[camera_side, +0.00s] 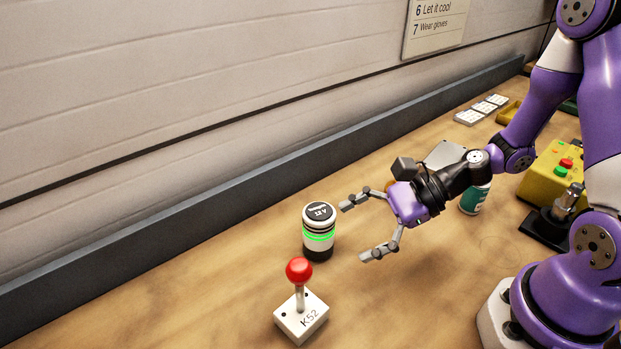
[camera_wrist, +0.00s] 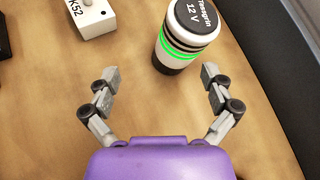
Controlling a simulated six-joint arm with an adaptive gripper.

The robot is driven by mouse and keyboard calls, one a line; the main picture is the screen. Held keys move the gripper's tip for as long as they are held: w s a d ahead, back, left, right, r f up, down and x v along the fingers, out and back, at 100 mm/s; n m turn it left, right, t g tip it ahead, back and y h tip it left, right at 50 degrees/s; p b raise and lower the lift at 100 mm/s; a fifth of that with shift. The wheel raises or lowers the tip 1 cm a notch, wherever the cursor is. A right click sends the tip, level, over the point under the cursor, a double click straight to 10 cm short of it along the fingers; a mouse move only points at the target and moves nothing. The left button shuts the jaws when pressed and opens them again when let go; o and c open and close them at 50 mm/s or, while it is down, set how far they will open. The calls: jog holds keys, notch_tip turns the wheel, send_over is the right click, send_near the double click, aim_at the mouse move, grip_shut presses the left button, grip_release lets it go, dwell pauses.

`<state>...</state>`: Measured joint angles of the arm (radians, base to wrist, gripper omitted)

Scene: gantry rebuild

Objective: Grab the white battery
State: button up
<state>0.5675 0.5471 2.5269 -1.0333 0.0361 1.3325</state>
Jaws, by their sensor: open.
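The white battery (camera_side: 318,243) stands upright on the wooden bench, with a black top marked 12 V, a glowing green ring and a dark base. It also shows in the wrist view (camera_wrist: 178,52), ahead of the fingers and a little right of centre. My gripper (camera_side: 354,232) is open and empty, to the right of the battery in the side view and apart from it. In the wrist view the two fingers (camera_wrist: 160,76) are spread wide, with bare bench between them.
A white K52 box with a red-knobbed lever (camera_side: 301,318) stands close in front of the battery. A green can (camera_side: 474,198) and a yellow button box (camera_side: 553,172) are behind my gripper. A dark rail (camera_side: 150,243) runs along the wall. The bench left of the battery is clear.

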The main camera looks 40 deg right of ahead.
aim_at(308, 234)
jog(key=m+t, duration=0.1)
jog(key=m, duration=0.1)
jog(key=w+m+t, duration=0.1)
jog(key=m, duration=0.1)
jog(key=shift+w+r, duration=0.1)
jog(key=shift+w, duration=0.05)
jog(key=shift+w+m, duration=0.25)
jog(key=shift+m, duration=0.15)
jog(key=shift+x, duration=3.6)
jog(key=shift+a+r, duration=0.1)
jog(key=shift+r, duration=0.05)
grip_shut()
